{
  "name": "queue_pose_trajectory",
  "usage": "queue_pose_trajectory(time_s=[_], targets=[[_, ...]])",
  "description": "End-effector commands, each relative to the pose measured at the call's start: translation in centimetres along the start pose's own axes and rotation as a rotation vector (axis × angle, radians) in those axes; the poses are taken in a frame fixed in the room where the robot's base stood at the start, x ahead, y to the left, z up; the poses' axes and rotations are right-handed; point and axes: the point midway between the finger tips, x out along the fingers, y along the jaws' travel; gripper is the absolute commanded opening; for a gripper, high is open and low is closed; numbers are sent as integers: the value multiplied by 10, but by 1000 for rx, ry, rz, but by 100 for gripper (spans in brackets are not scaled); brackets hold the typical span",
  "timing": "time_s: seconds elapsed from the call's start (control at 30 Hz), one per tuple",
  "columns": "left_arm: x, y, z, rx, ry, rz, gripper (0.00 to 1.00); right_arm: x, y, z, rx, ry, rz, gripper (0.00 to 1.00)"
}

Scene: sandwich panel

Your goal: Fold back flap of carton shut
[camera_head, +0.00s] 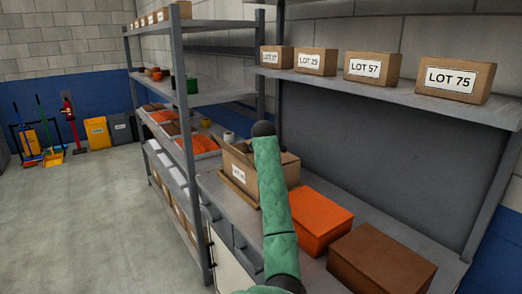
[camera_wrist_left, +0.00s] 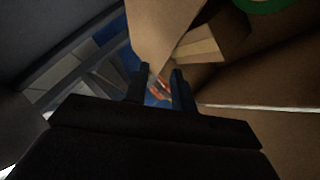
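The brown cardboard carton (camera_head: 238,172) stands on the grey workbench in the head view, with a white label on its front. Its top looks at least partly open, and my green arm covers part of it. In the left wrist view, tan cardboard (camera_wrist_left: 160,30) of the carton rises just beyond my left gripper (camera_wrist_left: 160,82). The gripper's two dark fingers are apart, with background showing between them; I cannot tell whether either touches the cardboard. My right gripper is in neither view.
An orange box (camera_head: 318,212) and a dark brown box (camera_head: 382,260) stand on the bench right of the carton. Several labelled boxes, including LOT 75 (camera_head: 455,78), line the shelf above. A grey shelving rack (camera_head: 190,90) stands close on the left.

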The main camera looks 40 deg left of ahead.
Motion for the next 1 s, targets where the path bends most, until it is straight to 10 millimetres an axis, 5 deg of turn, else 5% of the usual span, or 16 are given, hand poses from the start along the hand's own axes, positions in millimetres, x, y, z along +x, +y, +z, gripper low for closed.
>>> queue_pose_trajectory(time_s=[0.33, 0.47, 0.57, 0.77, 1.0], targets=[[-5, 0, -1, 0, 1, 1, 25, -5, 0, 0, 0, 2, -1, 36], [-8, 5, -4, -3, 3, 5, 0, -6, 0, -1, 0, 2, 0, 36], [-16, 16, -16, -12, 10, 18, 0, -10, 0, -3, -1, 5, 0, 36], [-51, 48, -102, -28, 102, 54, 0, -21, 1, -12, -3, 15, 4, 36], [-118, 117, -200, 52, 260, 111, 0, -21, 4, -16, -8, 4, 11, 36]])
